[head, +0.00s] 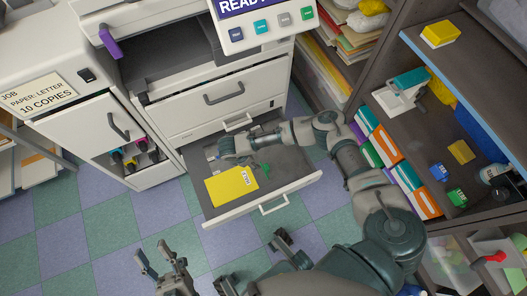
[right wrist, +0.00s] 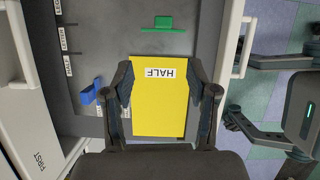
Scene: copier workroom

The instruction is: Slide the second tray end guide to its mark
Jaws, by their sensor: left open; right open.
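The open paper tray (head: 300,180) holds a yellow sheet labelled HALF (head: 230,186), also clear in the right wrist view (right wrist: 160,115). A green end guide (right wrist: 164,25) stands beyond the sheet's upper edge in that view. A blue end guide (right wrist: 92,91) stands left of the sheet, near a row of size labels (right wrist: 65,40). My right gripper (right wrist: 168,80) is open over the sheet; its left finger is right of the blue guide, with a gap between them. It also shows in the head view (head: 222,152). My left gripper (head: 152,250) is open and empty, below the tray.
The copier body (head: 210,100) rises behind the tray, with a closed drawer above it. A tray handle (head: 273,205) sticks out in front. A shelf unit (head: 440,130) with boxes and supplies stands at right. Tiled floor (head: 80,215) is clear at left.

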